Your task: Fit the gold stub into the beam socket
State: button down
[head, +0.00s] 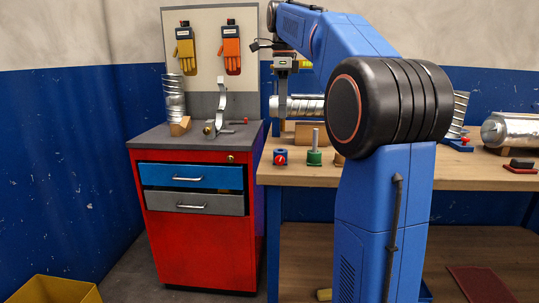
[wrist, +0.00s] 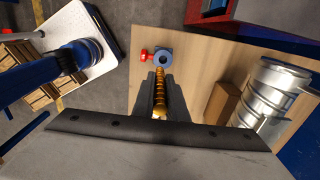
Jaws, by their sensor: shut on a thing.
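The gold stub (wrist: 160,97) is ribbed and lies lengthwise between the dark jaws of my gripper (wrist: 160,76) in the wrist view. The gripper is shut on it. A blue ring-shaped fitting (wrist: 163,54) with a round hole and a red knob stands on the bench just beyond the fingertips in that view; it looks like the socket, but I cannot be sure. The same fitting (head: 280,157) shows near the bench's front left in the head view. The stub appears apart from it. I cannot make out the stub in the head view.
The wooden bench (head: 400,178) carries a spiral duct (head: 304,104), a green piece with an upright post (head: 314,153) and a silver cylinder (head: 515,130). A red cabinet (head: 200,235) stands left of it. My arm hides part of the bench.

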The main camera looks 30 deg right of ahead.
jog(key=shift+w+f, duration=0.2)
jog(key=shift+w, duration=0.1)
jog(key=shift+w+f, duration=0.1)
jog(key=shift+f, duration=4.7)
jog(key=c, duration=1.8)
grip_release()
jog(key=shift+f, duration=0.1)
jog(key=shift+o, duration=0.2)
notch_tip(320, 180, up, 12)
